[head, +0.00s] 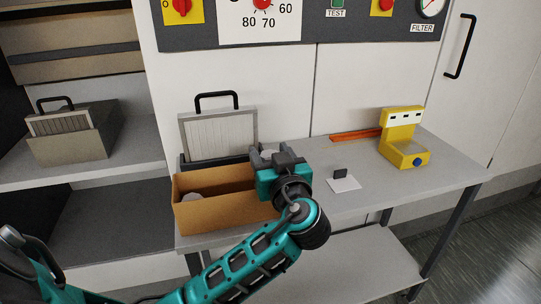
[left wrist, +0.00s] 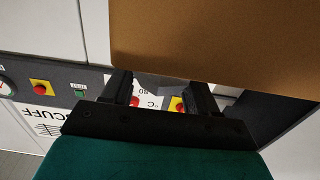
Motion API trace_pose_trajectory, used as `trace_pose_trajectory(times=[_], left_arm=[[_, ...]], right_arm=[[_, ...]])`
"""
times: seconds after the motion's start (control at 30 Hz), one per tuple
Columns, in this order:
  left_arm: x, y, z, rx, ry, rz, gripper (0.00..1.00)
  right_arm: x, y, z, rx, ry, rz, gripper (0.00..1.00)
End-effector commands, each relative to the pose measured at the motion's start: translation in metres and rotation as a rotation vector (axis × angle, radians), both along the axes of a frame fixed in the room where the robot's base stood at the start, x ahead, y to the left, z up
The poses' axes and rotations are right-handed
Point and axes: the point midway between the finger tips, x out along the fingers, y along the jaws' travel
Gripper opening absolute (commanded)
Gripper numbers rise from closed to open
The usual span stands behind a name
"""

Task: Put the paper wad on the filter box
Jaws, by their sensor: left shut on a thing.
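My left gripper (head: 262,156) is above the right end of an open brown cardboard box on the table. It is shut on a pale thing, which I take to be the paper wad (head: 269,154); the fingers hide most of it. A pleated filter with a black handle (head: 217,135) stands in a dark holder behind the cardboard box. Another filter sits in a taupe box (head: 70,148) on the left shelf. I cannot tell which is the filter box. My right gripper is not in view.
A white card with a black clip (head: 344,184), a yellow device (head: 402,140) and an orange-red bar (head: 355,135) are on the table (head: 440,178). The table's front right is clear.

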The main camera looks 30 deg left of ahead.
Motion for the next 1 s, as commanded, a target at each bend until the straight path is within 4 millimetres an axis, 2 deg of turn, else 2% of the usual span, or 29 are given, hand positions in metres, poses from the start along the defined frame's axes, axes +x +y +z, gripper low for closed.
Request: trace_pose_trajectory(times=[0.13, 0.17, 0.4, 0.7, 0.9, 0.93, 1.0], left_arm=[[0.0, 0.0, -0.002, 0.001, -0.001, 0.0, 0.3], [0.0, 0.0, -0.002, 0.0, 0.0, 0.0, 0.6], [0.0, 0.0, -0.002, 0.0, 0.0, -0.001, 0.83], [0.0, 0.0, 0.0, 0.001, 0.0, -0.001, 0.84], [0.0, 0.0, 0.018, 0.003, 0.0, -0.002, 0.84], [-0.004, -0.007, 0.011, -0.002, 0.002, -0.005, 0.84], [-0.016, -0.021, 0.008, -0.007, 0.002, -0.005, 0.84]], right_arm=[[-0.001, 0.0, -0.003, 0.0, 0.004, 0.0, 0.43], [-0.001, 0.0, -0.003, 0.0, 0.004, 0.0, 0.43], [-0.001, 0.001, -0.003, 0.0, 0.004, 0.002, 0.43], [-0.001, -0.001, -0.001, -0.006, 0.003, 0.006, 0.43], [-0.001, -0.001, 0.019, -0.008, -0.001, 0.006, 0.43], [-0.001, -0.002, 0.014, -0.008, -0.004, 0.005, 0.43], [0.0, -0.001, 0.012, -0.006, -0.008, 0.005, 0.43]])
